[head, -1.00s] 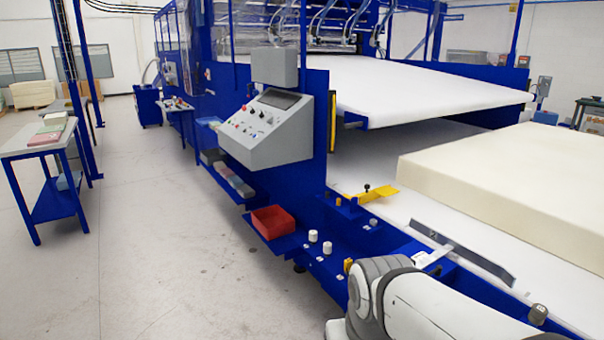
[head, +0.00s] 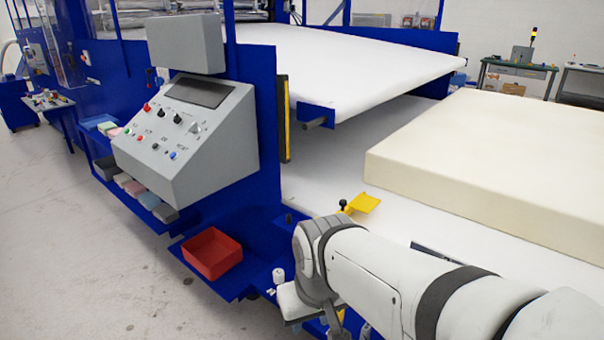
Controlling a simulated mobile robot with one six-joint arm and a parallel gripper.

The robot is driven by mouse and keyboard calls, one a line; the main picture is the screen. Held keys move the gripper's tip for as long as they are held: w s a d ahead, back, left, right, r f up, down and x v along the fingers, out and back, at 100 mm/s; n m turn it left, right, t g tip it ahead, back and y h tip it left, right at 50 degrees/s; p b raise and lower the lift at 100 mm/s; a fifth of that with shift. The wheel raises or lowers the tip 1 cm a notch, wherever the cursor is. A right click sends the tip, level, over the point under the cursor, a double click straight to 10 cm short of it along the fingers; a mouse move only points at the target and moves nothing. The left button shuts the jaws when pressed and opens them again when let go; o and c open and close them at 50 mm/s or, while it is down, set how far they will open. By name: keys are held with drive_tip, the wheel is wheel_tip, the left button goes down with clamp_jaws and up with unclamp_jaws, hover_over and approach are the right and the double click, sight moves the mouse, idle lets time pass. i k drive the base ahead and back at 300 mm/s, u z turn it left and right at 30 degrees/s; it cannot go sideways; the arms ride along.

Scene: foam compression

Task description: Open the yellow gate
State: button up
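The yellow gate (head: 362,203) shows as a small flat yellow plate with a dark knob at its left end. It sits at the near edge of the white bed, left of the big foam block. My white and grey arm comes in from the lower right, and its grey joint is just below and left of the gate in the picture. The arm hides part of the blue rail around the gate.
A cream foam block (head: 470,150) lies on the white bed (head: 325,180). A raised white platform (head: 350,62) is behind it. A grey control panel (head: 185,135) stands left, above a red bin (head: 212,253). The floor (head: 90,270) at left is clear.

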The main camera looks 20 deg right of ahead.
sight(364, 203)
drive_tip(key=z, duration=0.25)
drive_tip(key=i, duration=0.6)
drive_tip(key=z, duration=0.35)
drive_tip(key=k, duration=0.7)
drive_tip(key=z, duration=0.2)
drive_tip(key=i, duration=0.7)
drive_tip(key=u, duration=0.05)
